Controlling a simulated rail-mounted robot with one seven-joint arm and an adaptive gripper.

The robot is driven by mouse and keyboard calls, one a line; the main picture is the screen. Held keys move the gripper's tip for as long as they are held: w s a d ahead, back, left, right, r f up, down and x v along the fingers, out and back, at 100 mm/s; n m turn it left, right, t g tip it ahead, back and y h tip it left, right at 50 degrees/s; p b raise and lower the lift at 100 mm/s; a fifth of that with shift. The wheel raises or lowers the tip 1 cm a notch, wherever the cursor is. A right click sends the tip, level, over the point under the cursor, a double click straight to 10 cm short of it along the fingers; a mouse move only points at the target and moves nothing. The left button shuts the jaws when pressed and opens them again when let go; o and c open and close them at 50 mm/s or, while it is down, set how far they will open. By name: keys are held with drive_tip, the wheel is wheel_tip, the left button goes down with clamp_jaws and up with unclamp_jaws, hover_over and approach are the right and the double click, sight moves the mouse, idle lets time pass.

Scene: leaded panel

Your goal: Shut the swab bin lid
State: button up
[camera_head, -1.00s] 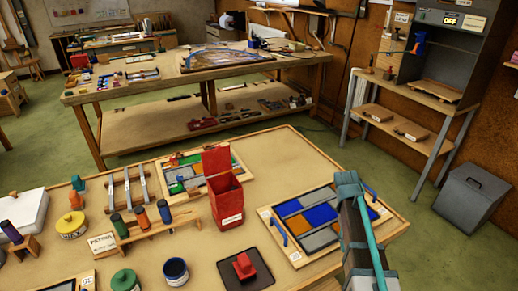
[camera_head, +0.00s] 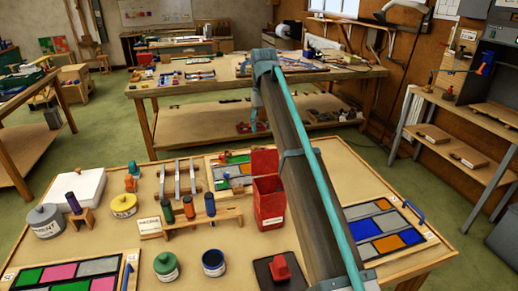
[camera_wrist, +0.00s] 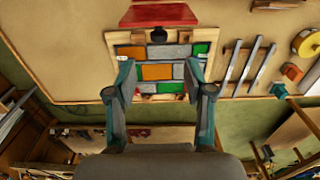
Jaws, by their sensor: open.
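The red swab bin (camera_head: 268,205) stands on the front table, with a white label on its front. Its red lid (camera_head: 264,162) is raised, standing up at the back edge. In the wrist view, the red lid (camera_wrist: 158,16) shows at the top edge, and the rest of the bin is out of that picture. My gripper (camera_wrist: 160,68) is open and empty, its two fingers apart over the coloured panel behind the bin. In the head view, my arm passes just right of the bin and hides part of the table; the fingers are mostly hidden there.
A leaded panel (camera_head: 385,229) in a wooden frame lies right of the bin, partly behind my arm. A marker rack (camera_head: 190,222) stands to the left, a red-handled block (camera_head: 281,268) in front. Another panel (camera_head: 222,180) lies behind the bin.

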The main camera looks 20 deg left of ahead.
sight(264, 160)
wheel_tip(264, 160, down, 10)
drive_tip(key=p, duration=0.3)
drive_tip(key=shift+d+r, duration=0.1)
drive_tip(key=shift+r, duration=0.05)
clamp_jaws()
